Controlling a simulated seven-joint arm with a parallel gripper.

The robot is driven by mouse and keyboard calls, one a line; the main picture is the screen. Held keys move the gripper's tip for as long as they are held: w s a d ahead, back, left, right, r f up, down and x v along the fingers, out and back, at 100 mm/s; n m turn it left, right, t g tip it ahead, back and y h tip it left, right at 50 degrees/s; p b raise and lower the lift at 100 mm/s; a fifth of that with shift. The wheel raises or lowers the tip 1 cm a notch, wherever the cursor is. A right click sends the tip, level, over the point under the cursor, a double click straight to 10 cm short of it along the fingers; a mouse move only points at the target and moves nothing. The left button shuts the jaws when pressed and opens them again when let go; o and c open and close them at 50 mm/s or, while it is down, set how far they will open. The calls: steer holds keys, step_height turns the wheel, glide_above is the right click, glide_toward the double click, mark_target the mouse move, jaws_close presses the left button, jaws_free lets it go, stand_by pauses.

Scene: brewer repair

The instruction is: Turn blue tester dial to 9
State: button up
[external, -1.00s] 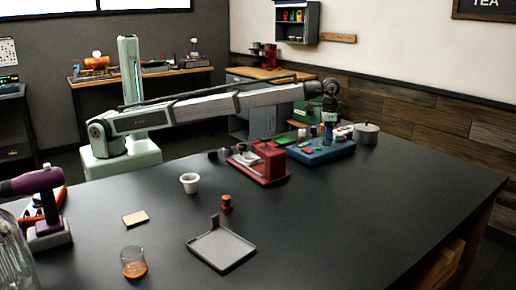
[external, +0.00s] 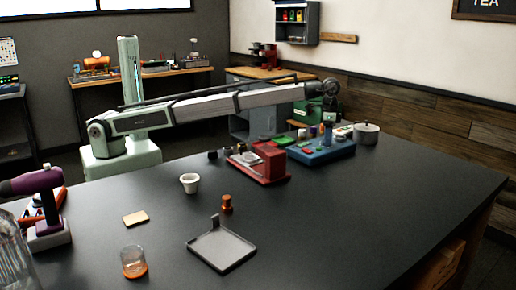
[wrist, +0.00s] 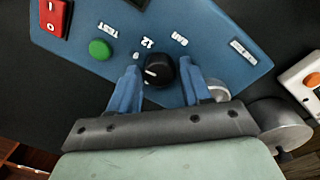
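The blue tester (external: 322,156) stands on the far right part of the dark table. In the wrist view its blue panel (wrist: 230,68) carries a black round dial (wrist: 158,70) with a white pointer mark on its left side. Labels read 9, 12 and TEST to the dial's left and above it; another word at upper right is hard to read. My gripper (wrist: 161,72) is down at the panel, with one finger on each side of the dial. The fingers are very close to the dial; I cannot tell whether they press on it.
The tester also has a green button (wrist: 99,49) and a red part (wrist: 53,17). A red machine (external: 268,163) stands to its left and a grey pot (external: 366,133) to its right.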

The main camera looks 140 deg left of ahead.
steer(key=shift+o, duration=1)
steer(key=shift+r, duration=0.1)
step_height(320, 180, up, 14)
steer(key=shift+s+a+f, duration=0.2)
steer(key=shift+f, duration=0.05)
